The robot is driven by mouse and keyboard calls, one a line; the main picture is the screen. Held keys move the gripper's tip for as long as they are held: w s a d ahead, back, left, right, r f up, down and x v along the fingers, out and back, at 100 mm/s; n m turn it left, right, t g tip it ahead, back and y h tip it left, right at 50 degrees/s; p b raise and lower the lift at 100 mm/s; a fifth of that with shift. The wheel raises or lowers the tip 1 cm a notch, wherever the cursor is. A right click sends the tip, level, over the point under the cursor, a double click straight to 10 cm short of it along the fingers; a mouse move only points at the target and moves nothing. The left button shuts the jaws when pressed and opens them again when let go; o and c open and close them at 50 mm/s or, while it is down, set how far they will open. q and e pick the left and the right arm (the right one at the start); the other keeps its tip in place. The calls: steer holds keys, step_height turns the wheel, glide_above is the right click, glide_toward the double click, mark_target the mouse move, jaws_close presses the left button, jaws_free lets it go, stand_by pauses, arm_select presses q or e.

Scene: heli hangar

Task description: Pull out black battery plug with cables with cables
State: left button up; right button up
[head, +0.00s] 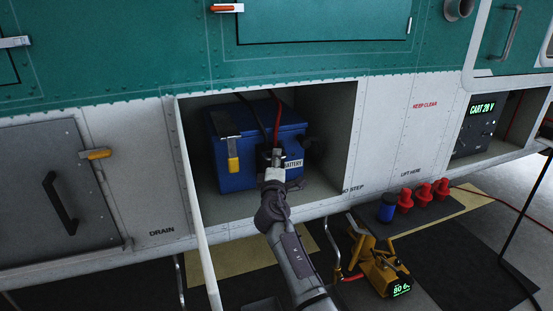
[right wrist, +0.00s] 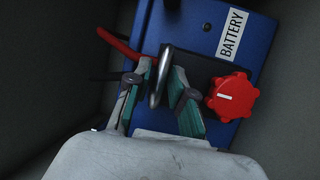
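The blue battery (head: 236,180) sits in the open bay, with a black and a red cable running up from its top. My right gripper (head: 277,156) reaches into the bay at the battery's front, near its label. In the right wrist view my right gripper (right wrist: 162,82) has its teal pads apart, on either side of a dark loop-shaped handle (right wrist: 156,96), apparently the black plug's. A gap shows between the handle and the right-hand pad. The red cable (right wrist: 118,44) and a dark cable (right wrist: 103,77) run left from there. The plug body is mostly hidden. My left gripper is out of view.
A red knob (right wrist: 232,97) sits on the battery close beside the right finger. A yellow-ended strap latch (head: 233,160) is on the battery's left. The bay walls (head: 337,120) enclose it. Red caps (head: 423,192) and a yellow tool (head: 378,268) stand below right.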

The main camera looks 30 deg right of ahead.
steer(key=shift+w+d, duration=0.15)
steer(key=shift+w, duration=0.05)
jaws_close()
